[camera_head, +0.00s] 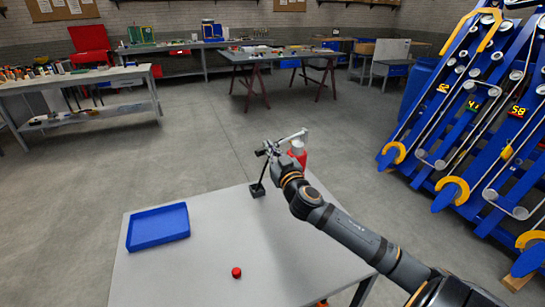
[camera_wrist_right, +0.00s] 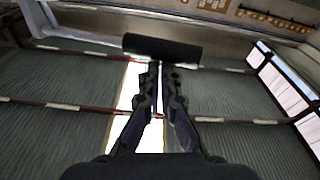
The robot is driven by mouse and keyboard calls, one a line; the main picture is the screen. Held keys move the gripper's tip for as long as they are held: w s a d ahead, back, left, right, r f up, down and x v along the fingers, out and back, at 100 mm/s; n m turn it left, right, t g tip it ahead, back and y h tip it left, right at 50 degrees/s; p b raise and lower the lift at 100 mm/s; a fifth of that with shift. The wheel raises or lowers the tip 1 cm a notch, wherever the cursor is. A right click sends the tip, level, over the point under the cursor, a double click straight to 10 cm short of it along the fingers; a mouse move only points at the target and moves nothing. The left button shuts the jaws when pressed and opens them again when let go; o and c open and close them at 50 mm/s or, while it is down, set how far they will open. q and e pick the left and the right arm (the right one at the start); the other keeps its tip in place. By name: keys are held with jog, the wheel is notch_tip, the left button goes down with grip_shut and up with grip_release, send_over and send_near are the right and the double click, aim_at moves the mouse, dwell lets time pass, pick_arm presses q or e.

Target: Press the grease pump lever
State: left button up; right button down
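The grease pump has a red body (camera_head: 299,157) with a grey top, standing at the far right end of the white table, partly behind my right arm. Its light grey lever (camera_head: 290,137) reaches left from the top. In the right wrist view, a black cylindrical grip (camera_wrist_right: 160,48) at the end of a grey rod lies across the picture just beyond my fingertips. My right gripper (camera_head: 268,151) is beside the lever's left end; its fingers (camera_wrist_right: 160,68) are close together with nothing seen held between them. Whether they touch the grip is unclear. My left gripper is out of view.
On the white table (camera_head: 205,250) are a blue tray (camera_head: 158,240) at left, a small red cap (camera_head: 236,272) near the front and a black block (camera_head: 257,190) with a thin rod. A blue machine frame (camera_head: 470,110) stands at right.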

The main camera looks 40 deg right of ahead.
jog(key=shift+v, duration=1.05)
